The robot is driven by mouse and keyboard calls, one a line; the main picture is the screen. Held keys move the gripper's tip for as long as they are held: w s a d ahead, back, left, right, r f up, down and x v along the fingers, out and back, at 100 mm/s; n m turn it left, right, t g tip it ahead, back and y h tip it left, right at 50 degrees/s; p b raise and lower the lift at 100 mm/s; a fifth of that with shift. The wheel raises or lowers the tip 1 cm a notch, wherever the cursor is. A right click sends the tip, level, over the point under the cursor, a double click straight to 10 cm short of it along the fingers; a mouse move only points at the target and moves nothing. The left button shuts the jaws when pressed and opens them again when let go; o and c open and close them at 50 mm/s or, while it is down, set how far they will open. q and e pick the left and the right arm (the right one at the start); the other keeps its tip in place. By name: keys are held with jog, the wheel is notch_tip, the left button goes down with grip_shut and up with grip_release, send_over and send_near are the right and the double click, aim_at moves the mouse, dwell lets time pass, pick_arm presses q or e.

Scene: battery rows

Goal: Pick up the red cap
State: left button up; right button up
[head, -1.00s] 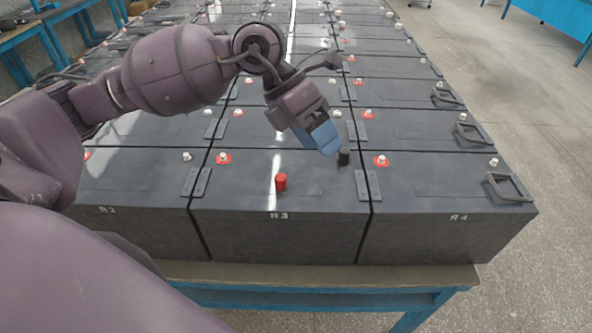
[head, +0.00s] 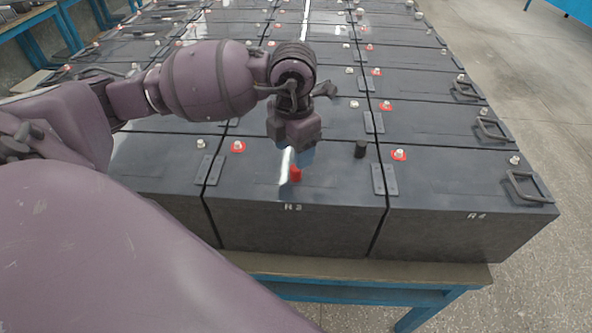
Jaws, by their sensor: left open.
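The red cap (head: 296,174) stands on top of the front middle battery (head: 340,180), marked R3 or N3, near its front edge. A black cap (head: 360,149) stands to the right on the same battery. My right gripper is not in view.
Rows of dark batteries with white terminals and red rings fill the table. The front right battery (head: 455,183), marked R4, has a raised handle (head: 529,187). A blue-framed table edge (head: 370,275) lies in front. The floor at right is clear.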

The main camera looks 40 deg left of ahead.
aim_at(296, 173)
pick_arm(q)
jog(key=shift+d+f, duration=0.15)
jog(key=shift+f, duration=1.2)
jog(key=shift+d+f, duration=0.15)
jog(key=shift+f, duration=1.2)
jog(key=c, duration=1)
